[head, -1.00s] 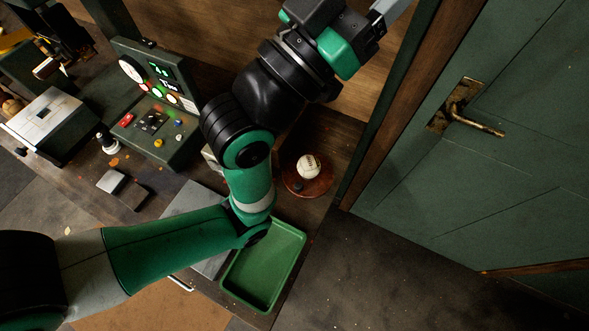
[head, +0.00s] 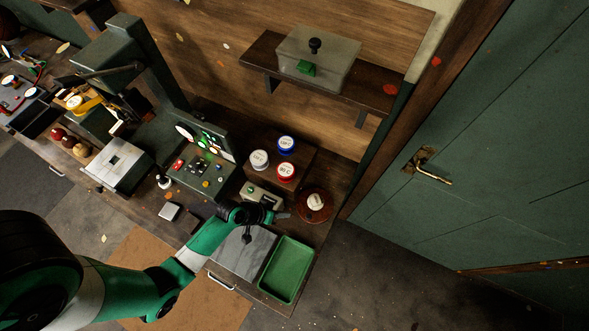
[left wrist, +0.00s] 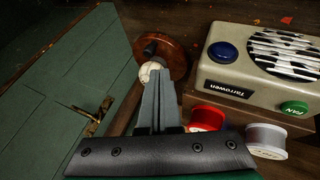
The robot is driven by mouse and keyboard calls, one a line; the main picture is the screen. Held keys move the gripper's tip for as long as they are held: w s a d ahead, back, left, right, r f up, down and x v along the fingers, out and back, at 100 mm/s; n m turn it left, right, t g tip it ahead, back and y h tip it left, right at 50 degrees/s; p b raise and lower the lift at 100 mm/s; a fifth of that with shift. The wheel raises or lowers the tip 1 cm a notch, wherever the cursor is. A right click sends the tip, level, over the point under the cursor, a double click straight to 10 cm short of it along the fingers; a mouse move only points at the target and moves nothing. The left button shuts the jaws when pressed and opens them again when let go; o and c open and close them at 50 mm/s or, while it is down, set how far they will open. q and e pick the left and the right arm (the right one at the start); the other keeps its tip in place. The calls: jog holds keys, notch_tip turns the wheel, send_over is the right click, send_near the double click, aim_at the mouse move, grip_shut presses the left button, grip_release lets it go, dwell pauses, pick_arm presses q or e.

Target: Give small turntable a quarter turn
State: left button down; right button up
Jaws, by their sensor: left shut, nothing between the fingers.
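The small turntable (head: 313,217) is a round reddish-brown wooden disc at the right end of the bench, with a pale ball (head: 316,200) on it. My left gripper (head: 287,215) is shut and empty just left of the turntable. In the left wrist view its fingertips (left wrist: 159,72) overlap the ball's near side; I cannot tell whether they touch it. My right gripper is out of view.
A beige speaker box (head: 260,194) with buttons stands left of the turntable. A green tray (head: 288,268) lies in front. A control panel (head: 200,165) stands farther left, and a green door (head: 480,130) is to the right.

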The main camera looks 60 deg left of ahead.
pick_arm(q)
jog(key=b+x, duration=0.4)
jog(key=x, duration=0.4)
jog(key=shift+w+f+b, duration=0.2)
jog(key=shift+f+b, duration=0.05)
jog(key=shift+b, duration=0.1)
jog(key=shift+w+d+f, duration=0.1)
jog(key=shift+w+f, duration=0.3)
jog(key=shift+f, duration=0.05)
